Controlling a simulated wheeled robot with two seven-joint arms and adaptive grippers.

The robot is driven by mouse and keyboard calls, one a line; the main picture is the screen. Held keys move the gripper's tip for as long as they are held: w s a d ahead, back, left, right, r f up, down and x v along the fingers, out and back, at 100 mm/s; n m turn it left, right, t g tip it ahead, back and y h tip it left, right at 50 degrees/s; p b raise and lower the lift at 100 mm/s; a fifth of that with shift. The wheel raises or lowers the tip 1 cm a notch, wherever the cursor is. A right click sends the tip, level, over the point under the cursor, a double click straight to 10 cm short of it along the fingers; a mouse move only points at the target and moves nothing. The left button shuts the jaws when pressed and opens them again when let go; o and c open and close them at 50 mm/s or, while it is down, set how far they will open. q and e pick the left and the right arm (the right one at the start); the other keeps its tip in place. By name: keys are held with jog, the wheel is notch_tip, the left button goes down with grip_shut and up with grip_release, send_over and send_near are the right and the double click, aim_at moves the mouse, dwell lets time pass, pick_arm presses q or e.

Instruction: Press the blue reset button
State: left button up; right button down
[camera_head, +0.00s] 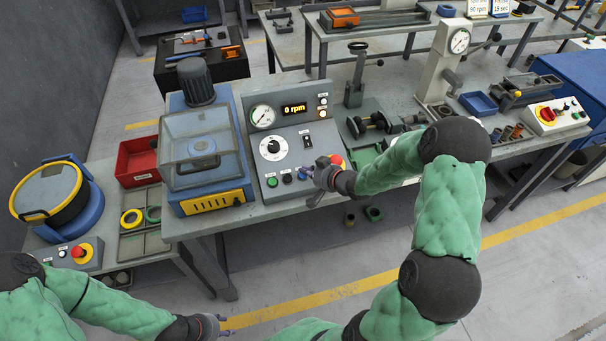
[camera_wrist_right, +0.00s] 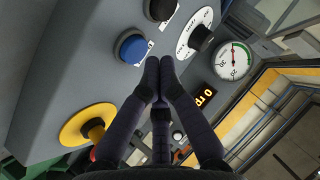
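The blue reset button (camera_wrist_right: 131,47) is a round blue cap in a dark ring on the sloped grey control panel (camera_wrist_right: 60,60). In the head view the blue button (camera_head: 302,175) sits low on the panel, just left of my right gripper (camera_head: 314,173). In the right wrist view my right gripper (camera_wrist_right: 160,64) has its fingertips together with nothing between them. The tips appear beside the blue button, and I cannot tell any contact. My left gripper (camera_head: 219,323) hangs low at the bottom of the head view, away from the panel; its fingers are too small to read.
A red emergency stop on a yellow plate (camera_wrist_right: 88,126) lies close to the blue button. A black button (camera_wrist_right: 160,8), a dial knob (camera_wrist_right: 200,38), a gauge (camera_wrist_right: 233,60) and a "0 rpm" display (camera_head: 294,109) share the panel. A clear-covered machine (camera_head: 202,140) stands left of it.

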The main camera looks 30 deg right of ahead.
jog(key=shift+f, duration=0.2)
jog(key=shift+w+f, duration=0.15)
jog(key=shift+f, duration=0.05)
jog(key=shift+w+f+b, duration=0.1)
jog(key=shift+f+b, duration=0.3)
jog(key=shift+f, duration=0.1)
dwell(1.0)
jog(key=shift+r, duration=0.1)
jog(key=shift+s+r+p, duration=0.25)
jog(key=shift+r+p, duration=0.55)
jog(key=shift+p, duration=0.05)
jog(key=r+p, duration=0.1)
jog(key=s+r+p, duration=0.1)
jog(key=r+p, duration=0.2)
jog(key=shift+s+a+r, duration=0.2)
jog(key=shift+s+r, duration=0.05)
jog(key=shift+r, duration=0.1)
dwell(0.4)
